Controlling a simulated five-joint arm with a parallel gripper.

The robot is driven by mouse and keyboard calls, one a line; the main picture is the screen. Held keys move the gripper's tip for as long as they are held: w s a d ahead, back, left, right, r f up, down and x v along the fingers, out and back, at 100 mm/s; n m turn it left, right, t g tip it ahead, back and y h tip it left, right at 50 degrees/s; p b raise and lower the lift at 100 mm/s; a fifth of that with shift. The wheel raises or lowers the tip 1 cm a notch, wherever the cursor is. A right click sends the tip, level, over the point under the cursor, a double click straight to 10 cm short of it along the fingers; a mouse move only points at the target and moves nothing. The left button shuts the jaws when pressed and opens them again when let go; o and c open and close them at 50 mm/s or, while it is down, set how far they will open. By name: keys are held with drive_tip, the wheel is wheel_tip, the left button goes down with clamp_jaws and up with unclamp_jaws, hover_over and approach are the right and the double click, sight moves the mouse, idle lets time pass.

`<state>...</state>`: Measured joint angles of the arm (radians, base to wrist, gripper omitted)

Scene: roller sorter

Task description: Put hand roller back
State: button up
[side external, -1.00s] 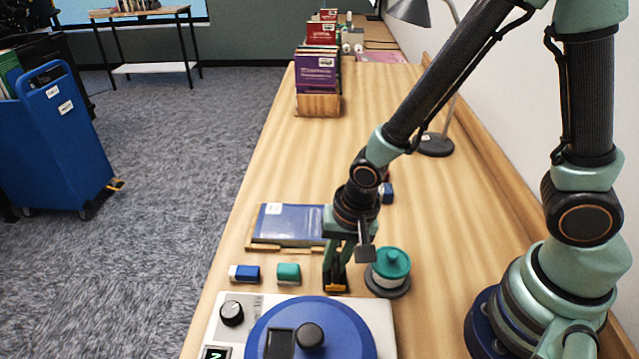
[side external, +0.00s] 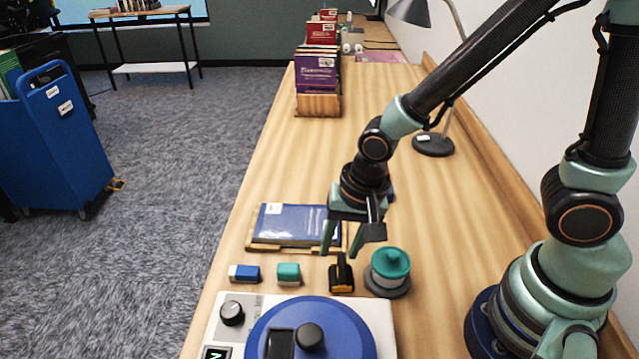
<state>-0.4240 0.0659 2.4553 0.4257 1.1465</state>
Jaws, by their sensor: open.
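A small black and orange item (side external: 341,274), which I take for the hand roller, stands on the wooden table between a teal block and a teal-topped round spool. My gripper (side external: 346,250) is just above it. Its two fingers are open and apart, with nothing held between them. The lower ends of the fingers are close to the item's top in the picture; whether they touch it I cannot tell.
The teal-topped spool (side external: 390,270) on a dark base is close on the right. A teal block (side external: 289,274) and a blue block (side external: 245,274) lie left. A blue book (side external: 290,222) lies behind, and a blue-disc machine (side external: 365,335) stands in front.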

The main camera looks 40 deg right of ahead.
wheel_tip(320, 180, up, 8)
drive_tip(key=s+f, duration=0.1)
drive_tip(key=d+r+n+t, duration=0.3)
drive_tip(key=d+r+n, duration=0.5)
drive_tip(key=d, duration=0.5)
wheel_tip(320, 180, up, 2)
drive_tip(key=shift+w+r+t+h, duration=0.15)
drive_tip(key=shift+w+t+h, duration=0.15)
drive_tip(key=shift+h, duration=0.1)
